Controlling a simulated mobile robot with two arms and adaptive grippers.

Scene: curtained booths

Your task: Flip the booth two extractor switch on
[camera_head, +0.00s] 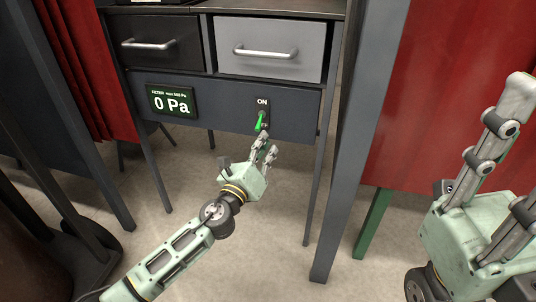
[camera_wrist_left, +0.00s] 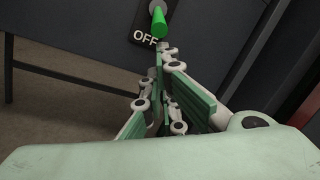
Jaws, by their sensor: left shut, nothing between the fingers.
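The extractor switch (camera_head: 262,120) is a green lever on a dark plate, on the grey panel under the drawers. Its lever points down, toward the OFF end, and ON is printed above it. The left wrist view shows the green lever (camera_wrist_left: 159,22) and part of the OFF label (camera_wrist_left: 145,38). My left gripper (camera_head: 267,147) is shut and empty, its fingertips just below the lever; I cannot tell if they touch it. The fingertips also show in the left wrist view (camera_wrist_left: 162,55). My right gripper (camera_head: 524,150) is open and empty at the right, partly cut off by the frame.
A display (camera_head: 172,102) left of the switch reads 0 Pa. A dark drawer (camera_head: 155,43) and a light grey drawer (camera_head: 270,48) sit above. A grey post (camera_head: 352,150) and a red curtain (camera_head: 430,100) stand to the right. The floor below the panel is clear.

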